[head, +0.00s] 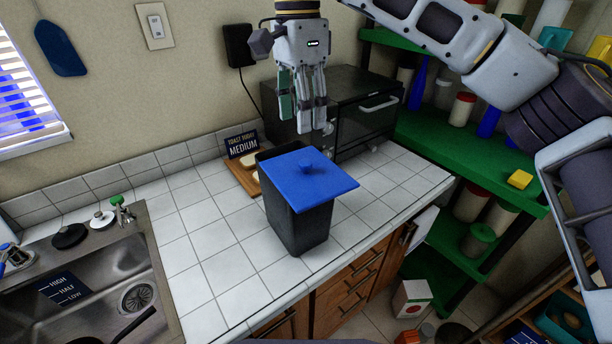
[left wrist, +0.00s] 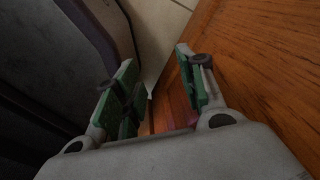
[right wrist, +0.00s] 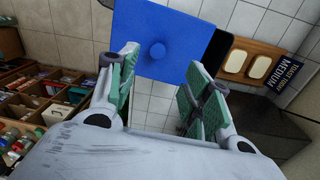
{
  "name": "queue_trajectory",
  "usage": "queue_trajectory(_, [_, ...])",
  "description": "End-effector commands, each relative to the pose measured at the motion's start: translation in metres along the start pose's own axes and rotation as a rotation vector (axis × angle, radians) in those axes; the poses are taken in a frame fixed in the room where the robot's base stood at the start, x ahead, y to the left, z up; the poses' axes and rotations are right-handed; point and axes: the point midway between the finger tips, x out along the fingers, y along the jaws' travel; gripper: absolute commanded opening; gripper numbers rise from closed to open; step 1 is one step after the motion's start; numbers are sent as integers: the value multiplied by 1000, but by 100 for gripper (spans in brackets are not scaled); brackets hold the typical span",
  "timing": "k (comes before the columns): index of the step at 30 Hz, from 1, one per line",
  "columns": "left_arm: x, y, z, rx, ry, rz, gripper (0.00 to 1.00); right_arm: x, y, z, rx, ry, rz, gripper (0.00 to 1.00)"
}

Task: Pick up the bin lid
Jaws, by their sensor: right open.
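The blue bin lid (head: 310,174) is a flat square with a small round knob (head: 306,167) on top. It lies across the top of a dark bin (head: 301,226) on the tiled counter, set askew so part of the bin's opening shows at the back. My right gripper (head: 304,122) is open and empty, above and behind the lid, fingers pointing down. In the right wrist view the lid (right wrist: 168,38) and its knob show beyond the fingertips (right wrist: 160,70). My left gripper (left wrist: 158,75) is open and empty beside a wooden surface, out of the head view.
A toaster oven (head: 362,110) stands behind the bin. A wooden board with bread (head: 243,178) and a "Toast today medium" sign (head: 242,145) are left of it. A sink (head: 85,285) is at left, green shelves (head: 460,150) at right. Counter around the bin is mostly clear.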

Motion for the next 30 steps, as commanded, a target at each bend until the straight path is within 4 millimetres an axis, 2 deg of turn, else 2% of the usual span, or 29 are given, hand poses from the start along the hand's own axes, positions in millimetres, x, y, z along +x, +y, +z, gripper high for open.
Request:
queue_trajectory(5, [3, -3, -7, -1, 10, -4, 40, 17, 0, 0, -2, -2, 1, 49])
queue_trajectory(13, [3, -4, 2, 0, -1, -4, 40, 43, 0, 0, -1, 0, 0, 49])
queue_trajectory(21, [3, -2, 12, 1, -13, -3, 40, 48, 0, 0, 0, 0, -1, 49])
queue_trajectory(30, [2, -2, 12, 1, -13, -3, 40, 52, 1, 0, -1, 1, 0, 49])
